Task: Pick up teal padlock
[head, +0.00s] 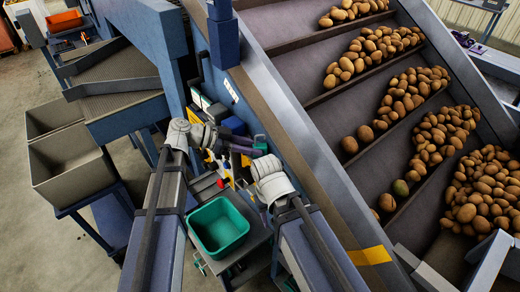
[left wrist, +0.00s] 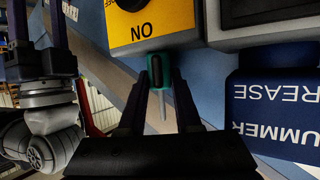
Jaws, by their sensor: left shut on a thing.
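The teal padlock (left wrist: 157,72) is between the fingertips of my left gripper (left wrist: 160,80) in the left wrist view, just below a yellow box marked "NO". A thin grey rod-like part shows below it. In the head view the padlock is a small teal spot (head: 260,141) at the tips of my left gripper (head: 256,147), which reaches right from its wrist. The left gripper is shut on the padlock; its shackle is hard to make out. My right gripper (left wrist: 38,30) shows at the left of the left wrist view, its fingers apart and empty.
The yellow box (left wrist: 150,20) and a blue lettered block (left wrist: 270,110) are close to my left gripper. A green bin (head: 219,228) stands on a cart below my arms. The sloping potato conveyor (head: 300,60) rises at the right; grey bins (head: 75,180) stand left.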

